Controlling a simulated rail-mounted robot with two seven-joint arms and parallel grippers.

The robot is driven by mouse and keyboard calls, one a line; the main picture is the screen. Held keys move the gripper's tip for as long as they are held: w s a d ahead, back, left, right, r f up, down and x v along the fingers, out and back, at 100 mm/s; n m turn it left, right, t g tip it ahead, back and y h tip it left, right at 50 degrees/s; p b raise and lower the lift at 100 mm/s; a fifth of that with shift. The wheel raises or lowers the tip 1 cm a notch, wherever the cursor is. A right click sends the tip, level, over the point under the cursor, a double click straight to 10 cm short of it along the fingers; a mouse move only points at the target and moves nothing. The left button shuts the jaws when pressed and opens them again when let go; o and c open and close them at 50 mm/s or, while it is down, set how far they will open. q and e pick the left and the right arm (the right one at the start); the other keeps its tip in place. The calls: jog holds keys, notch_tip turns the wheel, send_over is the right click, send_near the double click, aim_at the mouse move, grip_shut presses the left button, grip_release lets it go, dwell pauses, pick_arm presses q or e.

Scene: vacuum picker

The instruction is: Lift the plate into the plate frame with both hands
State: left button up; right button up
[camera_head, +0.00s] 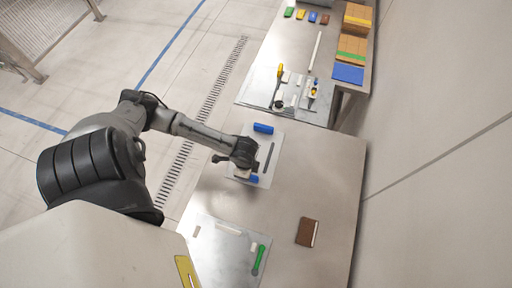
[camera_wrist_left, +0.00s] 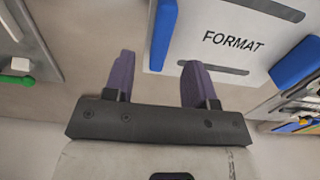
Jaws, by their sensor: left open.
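A pale panel marked FORMAT (camera_wrist_left: 232,20) has dark slots and blue blocks at its sides in the left wrist view. In the head view this panel (camera_head: 254,146) lies on the steel table, partly hidden by my left arm. I cannot tell whether it is the plate or the plate frame. My left gripper (camera_head: 238,166) is over the panel's left part in the head view. In the left wrist view my left gripper (camera_wrist_left: 157,75) is open, with two purple fingers apart and nothing held between them. The panel's edge shows just beyond the fingers. My right gripper is not in view.
A grey sheet (camera_head: 220,262) with a green-handled tool (camera_head: 259,260) lies at the table's near left. A brown block (camera_head: 307,232) lies at the near right. A second table (camera_head: 325,75) at the back holds tools and boxes. The table's right middle is clear.

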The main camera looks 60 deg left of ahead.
pick_arm(q)
jog(key=shift+w+f, duration=0.1)
jog(key=shift+f, duration=2.65)
jog(key=shift+c, duration=0.5)
grip_shut()
jog(key=shift+w+r, duration=0.1)
jog(key=shift+r, duration=0.05)
